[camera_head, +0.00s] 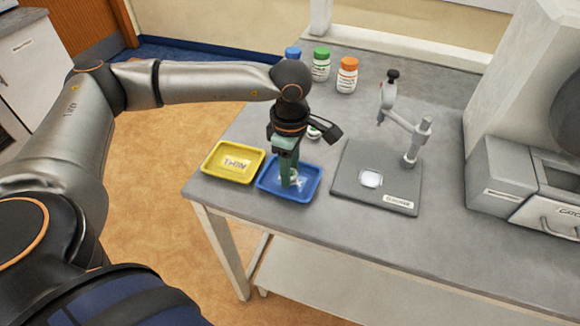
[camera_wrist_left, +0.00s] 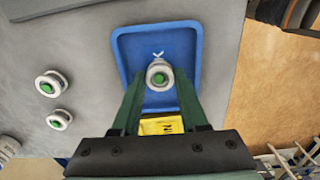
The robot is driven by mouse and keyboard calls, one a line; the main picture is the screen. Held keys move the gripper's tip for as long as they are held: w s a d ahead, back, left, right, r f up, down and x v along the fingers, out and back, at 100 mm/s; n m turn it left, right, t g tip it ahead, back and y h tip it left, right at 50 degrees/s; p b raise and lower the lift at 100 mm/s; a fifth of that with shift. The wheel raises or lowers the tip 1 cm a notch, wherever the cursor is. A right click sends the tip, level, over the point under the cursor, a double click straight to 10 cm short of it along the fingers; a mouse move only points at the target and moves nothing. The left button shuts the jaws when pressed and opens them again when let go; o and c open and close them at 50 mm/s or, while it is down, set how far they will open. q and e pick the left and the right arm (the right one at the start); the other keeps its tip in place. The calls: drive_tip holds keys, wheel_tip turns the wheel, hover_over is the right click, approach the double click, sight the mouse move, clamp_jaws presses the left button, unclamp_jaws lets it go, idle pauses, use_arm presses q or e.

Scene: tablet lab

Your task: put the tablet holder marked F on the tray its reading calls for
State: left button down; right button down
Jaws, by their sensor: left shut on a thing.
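My left gripper (camera_head: 289,180) points down over the blue tray (camera_head: 313,178). It is shut on a white round tablet holder (camera_wrist_left: 158,66) with a green tablet in its middle. The held holder is over or in the blue tray, which also shows in the left wrist view (camera_wrist_left: 192,40); I cannot tell whether it touches the tray floor. No F mark is legible on it. The yellow tray (camera_head: 220,174), marked THIN, is left of the blue tray. The blue tray's lettering is mostly covered; a K shows in the wrist view. My right gripper is out of view.
Two other holders (camera_wrist_left: 47,84) (camera_wrist_left: 59,120) with green tablets stand on the bare bench. A gauge stand (camera_head: 400,180) with a white pad is right of the blue tray. Several capped bottles (camera_head: 321,68) stand behind. A grey machine (camera_head: 515,170) fills the right side.

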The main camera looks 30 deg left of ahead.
use_arm(q)
drive_tip(key=shift+f, duration=0.25)
drive_tip(key=shift+c, duration=2.2)
unclamp_jaws()
drive_tip(key=shift+r, duration=0.1)
drive_tip(key=shift+r, duration=0.15)
drive_tip(key=shift+r, duration=0.25)
wheel_tip(320, 180, up, 12)
drive_tip(key=shift+f+b, duration=0.2)
drive_tip(key=shift+b, duration=0.1)
